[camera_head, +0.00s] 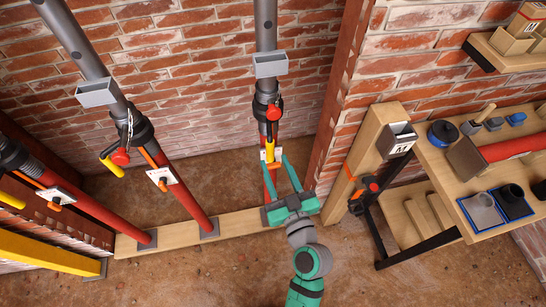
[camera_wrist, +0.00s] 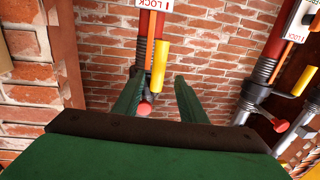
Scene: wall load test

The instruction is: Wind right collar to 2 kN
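The right prop (camera_head: 266,30) stands upright by the brick wall, grey above and red below. Its dark collar (camera_head: 266,98) carries a red knob (camera_head: 274,113) and a yellow handle (camera_head: 269,149) hanging below it. In the wrist view the yellow handle (camera_wrist: 160,64) and red knob (camera_wrist: 145,108) show ahead of my fingers, with a LOCK label above. My gripper (camera_head: 274,160) is open and empty, its two green fingers spread near the handle's lower end. It also shows in the wrist view (camera_wrist: 156,78). I cannot tell whether a finger touches the handle. No load reading is legible.
Another prop (camera_head: 185,200) with a similar collar leans to the left, and a third stands at far left. A wooden sole plate (camera_head: 240,223) runs along the floor. A wooden post (camera_head: 370,150) and a workbench (camera_head: 440,180) with tools stand close on the right.

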